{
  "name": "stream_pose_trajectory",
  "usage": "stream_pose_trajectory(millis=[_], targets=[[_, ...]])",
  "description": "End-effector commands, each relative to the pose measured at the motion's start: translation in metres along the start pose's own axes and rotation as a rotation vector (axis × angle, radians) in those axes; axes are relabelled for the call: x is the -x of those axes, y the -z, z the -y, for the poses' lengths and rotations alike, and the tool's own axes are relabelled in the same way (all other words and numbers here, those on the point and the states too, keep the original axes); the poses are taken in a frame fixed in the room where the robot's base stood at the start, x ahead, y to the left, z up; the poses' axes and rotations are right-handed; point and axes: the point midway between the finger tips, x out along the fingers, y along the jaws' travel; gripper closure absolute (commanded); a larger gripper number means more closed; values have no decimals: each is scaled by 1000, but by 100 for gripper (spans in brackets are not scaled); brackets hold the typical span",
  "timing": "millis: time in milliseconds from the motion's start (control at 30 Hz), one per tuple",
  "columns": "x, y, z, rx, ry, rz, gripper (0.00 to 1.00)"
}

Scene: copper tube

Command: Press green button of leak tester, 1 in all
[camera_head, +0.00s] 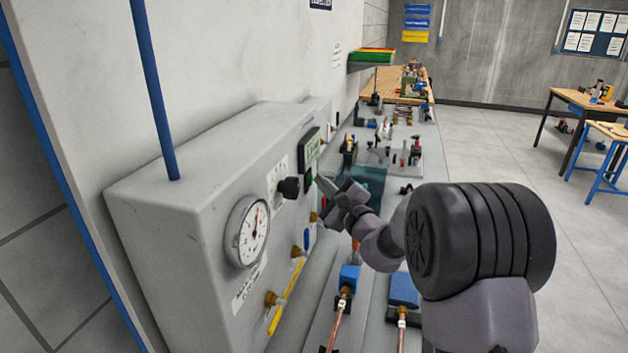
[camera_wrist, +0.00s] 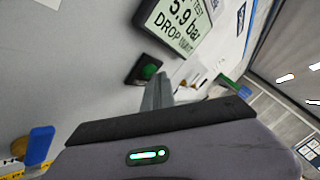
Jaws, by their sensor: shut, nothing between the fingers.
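The leak tester (camera_head: 190,240) is a large grey box on the left in the head view. Its display (camera_wrist: 176,22) shows "5.9 bar" and "DROP" at the top of the wrist view. The green button (camera_wrist: 149,71) sits on a small black square plate just below the display. My gripper (camera_wrist: 158,82) is shut and empty, its fingertips close beside the button; I cannot tell whether they touch it. In the head view my gripper (camera_head: 322,182) points at the tester's front panel, near the display (camera_head: 309,146).
A round gauge (camera_head: 247,231) and a black knob (camera_head: 289,187) stand out from the panel. Brass fittings and a yellow handle (camera_head: 286,300) are lower down. Blue clamps (camera_head: 348,278) with copper tubes sit on the bench below. Open floor lies to the right.

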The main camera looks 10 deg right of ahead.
Motion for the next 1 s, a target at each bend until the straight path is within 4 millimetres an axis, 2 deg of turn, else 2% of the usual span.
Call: stream_pose_trajectory(millis=[400,700,1000], targets=[[12,9,8,1,1,1,100],[14,10,10,0,0,1,100],[34,26,24,1,2,-1,100]])
